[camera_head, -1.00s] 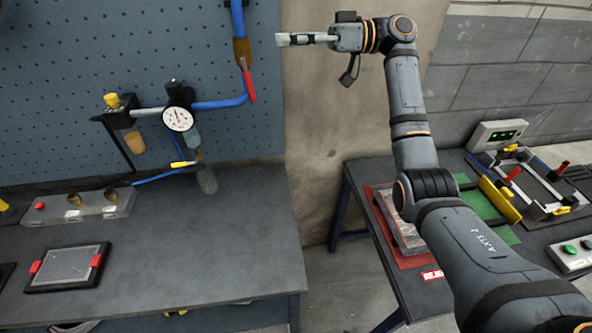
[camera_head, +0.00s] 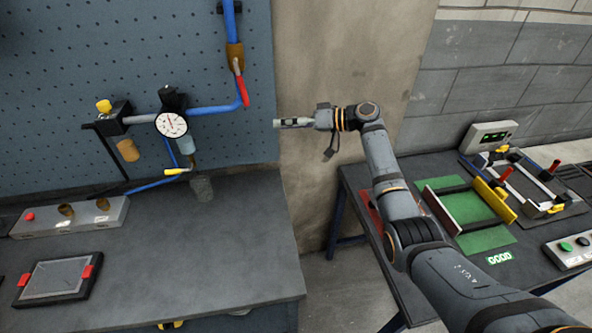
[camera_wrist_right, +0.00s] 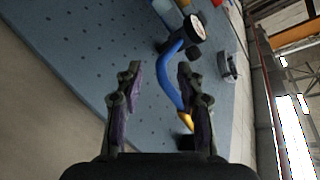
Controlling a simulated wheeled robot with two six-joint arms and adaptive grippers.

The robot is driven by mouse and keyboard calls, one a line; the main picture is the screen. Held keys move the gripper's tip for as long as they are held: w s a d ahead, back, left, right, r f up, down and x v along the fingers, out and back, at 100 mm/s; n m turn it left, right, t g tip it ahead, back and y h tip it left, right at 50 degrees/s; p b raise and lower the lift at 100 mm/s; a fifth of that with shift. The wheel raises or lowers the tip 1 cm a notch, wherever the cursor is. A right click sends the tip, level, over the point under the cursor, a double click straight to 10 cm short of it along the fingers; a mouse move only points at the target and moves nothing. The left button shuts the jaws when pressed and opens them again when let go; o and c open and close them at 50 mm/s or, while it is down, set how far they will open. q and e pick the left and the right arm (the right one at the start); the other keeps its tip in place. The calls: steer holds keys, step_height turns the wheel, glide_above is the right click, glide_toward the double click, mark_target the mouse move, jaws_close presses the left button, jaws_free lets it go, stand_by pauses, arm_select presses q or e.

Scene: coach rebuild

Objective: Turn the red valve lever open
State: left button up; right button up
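The red valve lever (camera_head: 242,90) hangs down from a brass valve (camera_head: 235,57) on the blue pipe (camera_head: 218,108), lying close along the pipe. My right gripper (camera_head: 280,123) is to the right of the lever and a little lower in the head view, pointing left, apart from it. In the right wrist view its two fingers (camera_wrist_right: 160,72) stand apart with nothing held between them. The blue pipe (camera_wrist_right: 174,75) and the yellowish valve (camera_wrist_right: 187,120) show beyond the fingers there. I cannot make out the red lever in that view. My left gripper is not in view.
A round gauge (camera_head: 172,124) and a yellow-handled fitting (camera_head: 176,171) sit left of the valve on the blue pegboard (camera_head: 130,60). The grey bench (camera_head: 190,250) stands below. A second table with a green mat (camera_head: 485,239) stands at the right.

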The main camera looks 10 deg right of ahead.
step_height(320, 180, down, 17)
steer(key=d+m+h, duration=0.2)
steer(key=m+h, duration=0.1)
steer(key=shift+s+d+m+t+b, duration=0.25)
steer(key=shift+d+m+t+b, duration=0.05)
steer(key=shift+m+t+b, duration=0.15)
